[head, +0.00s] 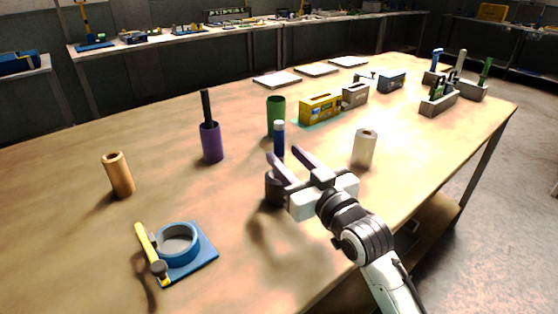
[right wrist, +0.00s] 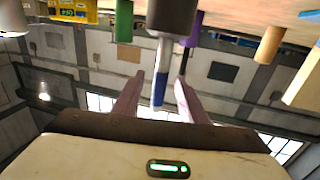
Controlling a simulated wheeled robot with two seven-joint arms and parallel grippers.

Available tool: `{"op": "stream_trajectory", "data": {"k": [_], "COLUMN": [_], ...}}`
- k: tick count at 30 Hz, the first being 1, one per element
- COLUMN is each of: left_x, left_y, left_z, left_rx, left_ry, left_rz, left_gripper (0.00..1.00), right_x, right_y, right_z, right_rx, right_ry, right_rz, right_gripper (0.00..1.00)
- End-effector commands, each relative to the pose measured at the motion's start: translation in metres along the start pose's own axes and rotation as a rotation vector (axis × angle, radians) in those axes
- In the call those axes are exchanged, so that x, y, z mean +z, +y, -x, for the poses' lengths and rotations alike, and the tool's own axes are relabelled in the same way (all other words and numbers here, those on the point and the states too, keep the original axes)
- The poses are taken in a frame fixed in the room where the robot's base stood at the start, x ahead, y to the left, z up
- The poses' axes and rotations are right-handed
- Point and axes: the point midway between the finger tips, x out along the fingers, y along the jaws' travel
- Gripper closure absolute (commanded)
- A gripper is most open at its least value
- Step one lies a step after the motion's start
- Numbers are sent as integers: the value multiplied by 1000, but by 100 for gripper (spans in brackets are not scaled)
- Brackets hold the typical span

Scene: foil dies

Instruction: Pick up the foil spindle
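What looks like the foil spindle (head: 279,138) is a slim upright rod, blue in the head view. It appears to stand in a dark round cup (head: 274,189). In the right wrist view, which is upside down, the rod (right wrist: 159,88) shows a silver shaft and a blue end, coming out of the dark cup (right wrist: 172,17). My right gripper (head: 283,153) is open, its two purple fingers beside the rod. In the right wrist view the rod lies between the fingers (right wrist: 157,82), with a visible gap on each side. My left gripper is not in view.
A green cup (head: 276,107) stands behind the rod and a pale cylinder (head: 364,149) to the right. Left are a purple cup (head: 212,145) with a black rod, a tan cylinder (head: 119,177) and a blue ring fixture (head: 205,259). A yellow box (head: 320,107) stands farther back.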

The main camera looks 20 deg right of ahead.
Motion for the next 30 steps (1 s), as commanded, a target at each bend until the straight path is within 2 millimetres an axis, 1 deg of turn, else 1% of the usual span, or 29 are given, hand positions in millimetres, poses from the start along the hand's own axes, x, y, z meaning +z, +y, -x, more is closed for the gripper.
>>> {"op": "stream_trajectory", "data": {"k": [1, 3, 6, 9, 15, 16, 20, 21, 23, 30], "left_x": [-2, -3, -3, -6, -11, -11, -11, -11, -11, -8], "left_y": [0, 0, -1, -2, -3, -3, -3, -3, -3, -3], "left_z": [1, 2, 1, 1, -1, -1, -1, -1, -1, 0], "left_rx": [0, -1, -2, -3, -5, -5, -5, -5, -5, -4], "left_ry": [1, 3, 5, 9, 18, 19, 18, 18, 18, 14], "left_rz": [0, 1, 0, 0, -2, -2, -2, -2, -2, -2], "left_gripper": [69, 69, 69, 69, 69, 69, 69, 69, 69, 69], "right_x": [-3, -4, -2, -2, -2, -2, -2, -2, -2, -3], "right_y": [-1, -2, -2, -2, -2, -2, -2, -2, -2, -2], "right_z": [-10, -20, -32, -38, -38, -38, -38, -38, -38, -38], "right_rx": [0, -1, 0, -1, -1, -1, 0, 0, 0, 0], "right_ry": [2, 2, 0, 0, 0, 0, 0, 0, 0, 3], "right_rz": [-1, -1, 0, 0, 0, 0, 0, 0, 0, 0], "right_gripper": [61, 61, 61, 61, 61, 63, 85, 92, 100, 100]}}
